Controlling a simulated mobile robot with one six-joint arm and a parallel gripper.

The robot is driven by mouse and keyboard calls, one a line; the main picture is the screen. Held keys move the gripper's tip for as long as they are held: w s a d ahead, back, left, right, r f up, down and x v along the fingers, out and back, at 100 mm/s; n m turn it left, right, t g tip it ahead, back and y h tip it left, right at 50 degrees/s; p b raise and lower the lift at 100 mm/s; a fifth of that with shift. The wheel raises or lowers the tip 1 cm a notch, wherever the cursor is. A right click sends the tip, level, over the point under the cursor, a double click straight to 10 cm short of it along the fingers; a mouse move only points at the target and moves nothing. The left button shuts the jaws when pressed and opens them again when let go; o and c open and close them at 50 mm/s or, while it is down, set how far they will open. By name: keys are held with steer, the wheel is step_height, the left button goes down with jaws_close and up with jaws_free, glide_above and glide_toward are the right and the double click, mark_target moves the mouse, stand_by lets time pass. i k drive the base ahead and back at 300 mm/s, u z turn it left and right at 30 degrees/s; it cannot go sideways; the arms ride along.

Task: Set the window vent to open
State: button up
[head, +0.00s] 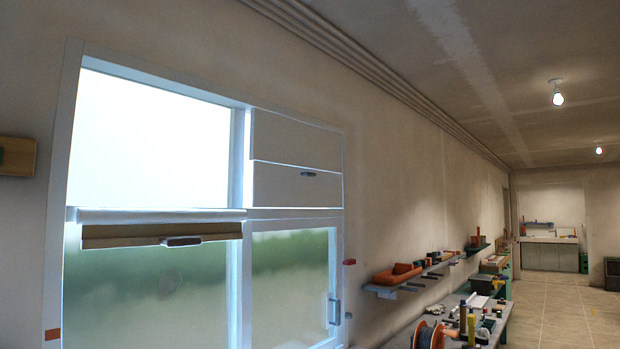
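The window (241,160) fills the left half of the head view, in a pale frame. At its upper right are two flat pale panels (290,140), one above the other, with a small dark handle (308,173) on the lower one. The panels look flush with the frame. At the left, a beige slat (120,234) with a grey handle (181,241) runs across below the bright upper pane; it seems to stand out from the window. I cannot tell which of these is the vent. My gripper is not in view.
The lower right sash has an upright handle (334,311). Right of the window, a wall shelf (382,289) holds orange trays. Below it, a workbench (490,325) carries a cable reel (428,336) and bottles. The tiled floor (555,310) at the right looks clear.

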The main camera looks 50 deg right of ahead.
mark_target(274, 185)
steer(key=u, duration=0.05)
steer(key=k, duration=1.35)
steer(key=z, duration=0.45)
steer(key=i, duration=1)
